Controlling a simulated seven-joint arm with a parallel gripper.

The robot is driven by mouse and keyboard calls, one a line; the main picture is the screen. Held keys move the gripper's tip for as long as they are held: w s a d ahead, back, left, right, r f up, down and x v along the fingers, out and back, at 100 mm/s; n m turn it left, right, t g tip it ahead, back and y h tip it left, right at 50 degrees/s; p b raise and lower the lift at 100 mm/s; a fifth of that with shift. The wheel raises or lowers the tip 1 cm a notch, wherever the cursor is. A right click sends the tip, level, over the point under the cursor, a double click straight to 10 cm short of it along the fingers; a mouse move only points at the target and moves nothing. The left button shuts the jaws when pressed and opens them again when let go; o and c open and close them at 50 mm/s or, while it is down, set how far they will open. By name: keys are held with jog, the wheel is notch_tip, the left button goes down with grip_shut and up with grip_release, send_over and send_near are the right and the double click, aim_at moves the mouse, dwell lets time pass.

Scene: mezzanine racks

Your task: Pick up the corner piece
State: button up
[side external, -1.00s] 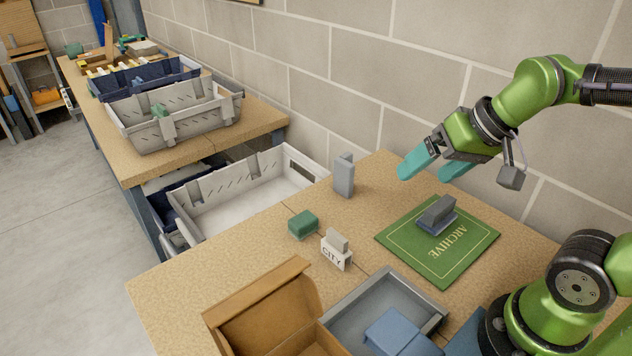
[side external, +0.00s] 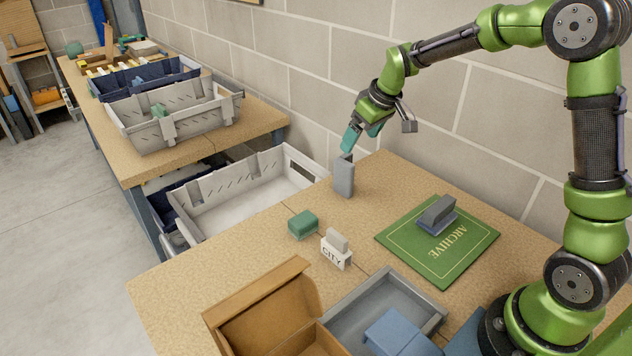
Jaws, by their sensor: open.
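A grey upright piece (side external: 343,178) with a notched top, which looks like the corner piece, stands on the wooden table near the wall. My gripper (side external: 359,141) is open, its teal fingers tilted downward just above and slightly right of the grey piece's top. One fingertip overlaps the piece's top edge in the picture. I cannot tell whether they touch. Nothing shows between the fingers.
A green ARCHIVE mat (side external: 460,262) bears a grey-and-blue block (side external: 437,214). An open cardboard box (side external: 262,305) and a grey tray (side external: 358,300) are nearer. A pale bin (side external: 250,200) sits left.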

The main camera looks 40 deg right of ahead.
aim_at(350, 156)
jog(key=x, duration=1.3)
jog(key=shift+d, duration=0.25)
jog(key=c, duration=1)
jog(key=shift+r, duration=0.1)
